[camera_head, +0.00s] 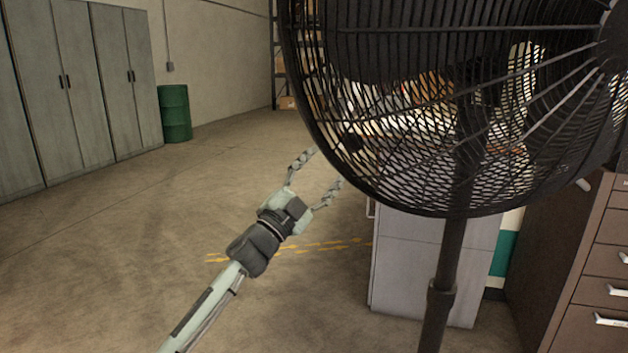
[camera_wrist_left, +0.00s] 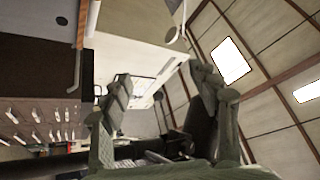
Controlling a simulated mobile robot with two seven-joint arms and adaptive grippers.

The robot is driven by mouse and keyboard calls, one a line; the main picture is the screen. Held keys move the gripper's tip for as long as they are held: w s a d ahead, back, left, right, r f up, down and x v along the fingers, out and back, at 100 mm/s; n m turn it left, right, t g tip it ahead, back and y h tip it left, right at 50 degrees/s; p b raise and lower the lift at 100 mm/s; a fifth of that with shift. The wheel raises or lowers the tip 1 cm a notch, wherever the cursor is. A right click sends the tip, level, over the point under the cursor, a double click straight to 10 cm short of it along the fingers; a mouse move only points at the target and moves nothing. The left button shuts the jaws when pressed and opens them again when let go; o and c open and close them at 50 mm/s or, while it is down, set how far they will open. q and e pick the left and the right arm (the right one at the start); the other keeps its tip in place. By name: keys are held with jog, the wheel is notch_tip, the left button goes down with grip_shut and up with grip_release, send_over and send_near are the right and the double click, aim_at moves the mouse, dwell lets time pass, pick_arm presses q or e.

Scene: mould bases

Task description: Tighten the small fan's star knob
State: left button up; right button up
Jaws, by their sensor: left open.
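A black pedestal fan with a round wire cage (camera_head: 400,190) and a dark pole (camera_head: 447,270) fills the right of the head view. I cannot tell whether it is the small fan. A small dark lump (camera_head: 352,142) shows at the cage's lower left, just beyond my left fingertips; whether it is the star knob is unclear. My left gripper (camera_head: 328,166) is open and empty, its fingers pointing toward the cage's lower left edge. The cage overlaps the fingertip area. In the left wrist view the open gripper (camera_wrist_left: 160,85) has dark, unclear shapes behind its fingers. My right gripper is out of view.
A grey cabinet (camera_head: 405,265) stands behind the fan, and a brown drawer cabinet (camera_head: 585,270) at the right. Shelves with goods show through the cage. Grey lockers (camera_head: 75,90) and a green drum (camera_head: 174,112) are far left. The floor between is clear.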

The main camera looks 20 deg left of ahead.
pick_arm(q)
jog(key=shift+a+f+n+y, duration=0.3)
jog(key=shift+f+n+y, duration=0.1)
jog(key=shift+f, duration=0.2)
jog(key=shift+a+f+n+y, duration=0.3)
jog(key=shift+f+n+y, duration=0.1)
jog(key=shift+f, duration=0.2)
